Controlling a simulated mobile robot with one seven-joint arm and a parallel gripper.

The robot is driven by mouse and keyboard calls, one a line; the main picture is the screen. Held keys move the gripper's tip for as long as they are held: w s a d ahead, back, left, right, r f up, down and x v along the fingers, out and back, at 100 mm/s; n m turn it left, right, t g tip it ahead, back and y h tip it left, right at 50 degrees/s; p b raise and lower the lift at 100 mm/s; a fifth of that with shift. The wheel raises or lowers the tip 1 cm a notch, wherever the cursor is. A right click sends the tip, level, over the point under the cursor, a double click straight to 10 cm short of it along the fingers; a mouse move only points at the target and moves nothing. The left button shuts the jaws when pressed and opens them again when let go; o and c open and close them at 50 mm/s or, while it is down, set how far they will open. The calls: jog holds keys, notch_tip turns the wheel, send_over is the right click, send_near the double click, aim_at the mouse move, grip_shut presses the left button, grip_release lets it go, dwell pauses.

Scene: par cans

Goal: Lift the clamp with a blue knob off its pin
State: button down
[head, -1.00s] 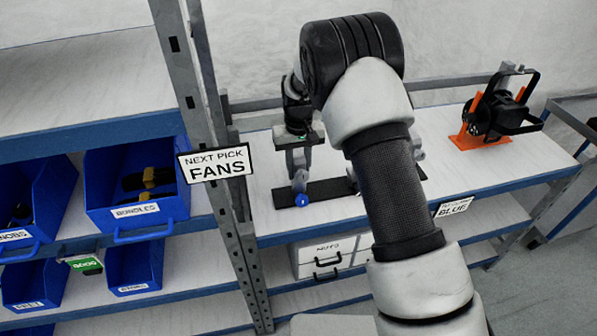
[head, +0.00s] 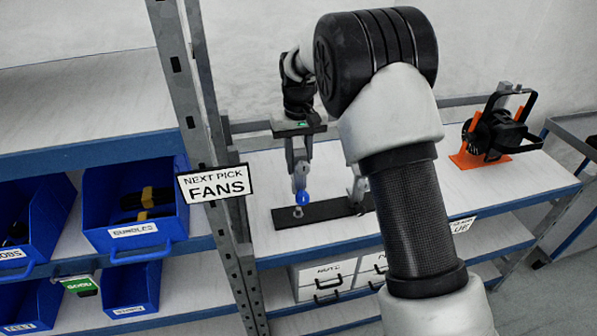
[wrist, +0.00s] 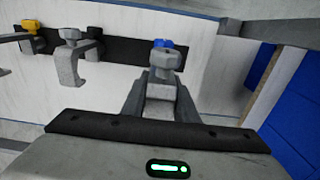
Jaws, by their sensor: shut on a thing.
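The clamp with a blue knob (head: 302,198) is held in my gripper (head: 299,176), which is shut on its grey body. In the wrist view the blue knob (wrist: 163,43) and the clamp's grey body (wrist: 166,61) show between my gripper's fingers (wrist: 160,95). In the head view the clamp hangs above the left end of the black strip (head: 325,211), with a small grey pin or its base (head: 297,212) showing below the knob. The lower part of the clamp is partly hidden by the fingers.
Beside it on the strip are a grey-knobbed clamp (wrist: 71,50) and a yellow-knobbed clamp (wrist: 28,28). A shelf post with a FANS sign (head: 215,184) stands close on the left. Blue bins (head: 130,205) lie beyond it.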

aim_at(299, 177)
dwell(0.4)
jog(key=shift+f+b, duration=1.55)
jog(key=shift+f, duration=1.15)
